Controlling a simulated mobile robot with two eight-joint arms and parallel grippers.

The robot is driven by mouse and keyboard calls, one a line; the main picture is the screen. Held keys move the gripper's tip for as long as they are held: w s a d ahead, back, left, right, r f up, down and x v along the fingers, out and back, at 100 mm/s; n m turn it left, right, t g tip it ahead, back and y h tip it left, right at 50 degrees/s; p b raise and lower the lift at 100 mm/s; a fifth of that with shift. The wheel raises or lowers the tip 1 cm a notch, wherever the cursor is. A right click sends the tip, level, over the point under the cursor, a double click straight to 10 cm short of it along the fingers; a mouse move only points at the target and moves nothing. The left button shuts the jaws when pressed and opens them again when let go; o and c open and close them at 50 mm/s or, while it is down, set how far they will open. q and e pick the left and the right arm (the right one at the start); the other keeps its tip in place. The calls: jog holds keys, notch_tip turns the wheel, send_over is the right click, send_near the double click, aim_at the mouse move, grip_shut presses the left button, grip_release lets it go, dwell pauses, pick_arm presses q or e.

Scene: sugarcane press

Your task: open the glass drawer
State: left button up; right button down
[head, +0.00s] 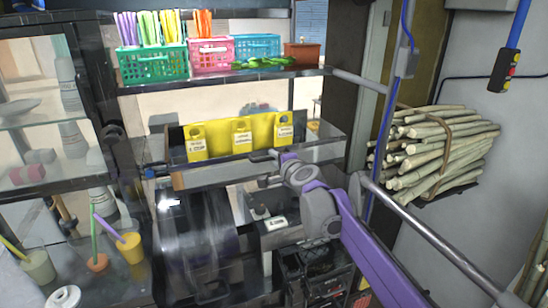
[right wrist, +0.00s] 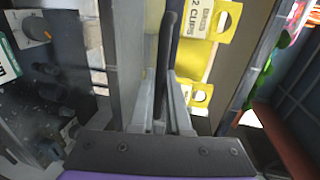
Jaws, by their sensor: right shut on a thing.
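The glass drawer (head: 215,176) is under the shelf in the middle of the head view. Its clear front shows yellow tags (head: 242,136) standing behind it. My right gripper (head: 272,157) is at the drawer's front edge, with its purple arm coming in from the lower right. In the right wrist view its fingers (right wrist: 163,110) are closed around a thin dark bar, the drawer handle (right wrist: 168,45). The yellow tags also show just to the right of the handle there. My left gripper is not in view.
A shelf above holds green (head: 153,66), pink and blue baskets. A bundle of cane (head: 435,142) is at the right, near a slanted metal rail (head: 430,235). Cups with straws (head: 130,248) stand at the lower left. Dark machinery (head: 195,235) lies below the drawer.

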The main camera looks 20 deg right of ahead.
jog(key=c, duration=0.9)
grip_release()
jog(key=v, duration=1)
jog(key=shift+s, duration=0.35)
